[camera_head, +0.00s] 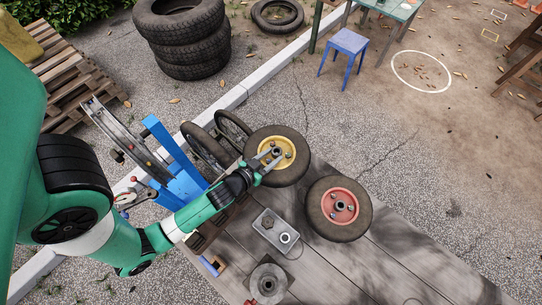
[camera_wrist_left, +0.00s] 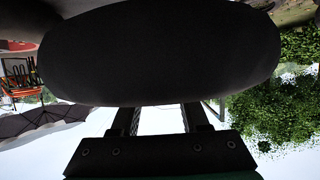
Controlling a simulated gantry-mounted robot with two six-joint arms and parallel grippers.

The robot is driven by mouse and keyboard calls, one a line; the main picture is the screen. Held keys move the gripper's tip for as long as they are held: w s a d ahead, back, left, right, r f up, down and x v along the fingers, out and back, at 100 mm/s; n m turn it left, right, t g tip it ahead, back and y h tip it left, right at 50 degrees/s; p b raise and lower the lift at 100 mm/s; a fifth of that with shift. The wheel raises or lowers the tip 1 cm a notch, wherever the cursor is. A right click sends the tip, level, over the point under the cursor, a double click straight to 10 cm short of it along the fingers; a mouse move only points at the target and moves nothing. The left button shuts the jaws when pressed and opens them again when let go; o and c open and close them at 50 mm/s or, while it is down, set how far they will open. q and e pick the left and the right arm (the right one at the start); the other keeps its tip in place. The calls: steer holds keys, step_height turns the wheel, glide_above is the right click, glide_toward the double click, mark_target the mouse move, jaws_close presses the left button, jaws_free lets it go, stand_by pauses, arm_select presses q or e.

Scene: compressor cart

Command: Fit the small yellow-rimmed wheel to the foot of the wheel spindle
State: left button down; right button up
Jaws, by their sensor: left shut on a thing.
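The yellow-rimmed wheel (camera_head: 288,150), with a black tyre, is at the end of my left arm, above the far end of the grey plank table. My left gripper (camera_head: 267,163) is shut on it near its hub. In the left wrist view the dark tyre (camera_wrist_left: 160,50) fills the upper middle, beyond the gripper fingers (camera_wrist_left: 160,118); its rim is hidden there. I cannot clearly pick out the wheel spindle or its foot. My right gripper is not in view.
A red-rimmed wheel (camera_head: 339,208) is right of the yellow-rimmed one. A grey block with round fittings (camera_head: 270,228) and a square plate with a hub (camera_head: 268,282) are on the table (camera_head: 365,275). A blue frame (camera_head: 176,150) and spoked wheels (camera_head: 205,150) stand behind my arm.

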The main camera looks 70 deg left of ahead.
arm_select(q)
steer(key=shift+w, duration=0.1)
steer(key=shift+c, duration=1.8)
jaws_free()
steer(key=shift+o, duration=0.4)
steer(key=shift+f, duration=0.25)
steer(key=shift+o, duration=1.4)
